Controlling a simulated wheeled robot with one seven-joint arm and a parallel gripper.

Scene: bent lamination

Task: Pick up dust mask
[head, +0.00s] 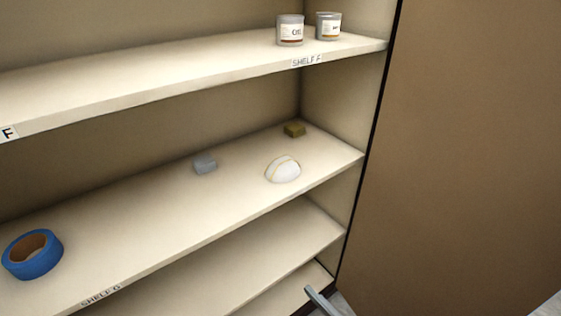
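The dust mask (283,170) is a white domed cup with a yellowish strap or edge. It lies on the middle shelf, towards the right end and close to the front edge. Nothing covers it. A grey metal part (320,300) shows at the bottom edge of the head view, well below the mask; I cannot tell whether it belongs to my arm. My gripper's fingers are not seen in this view.
On the mask's shelf (120,240) are a blue tape roll (33,256), a grey block (205,163) and an olive block (294,129). Two cans (290,30) (328,26) stand on the shelf above. The right side panel (340,110) bounds the shelf. Space around the mask is clear.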

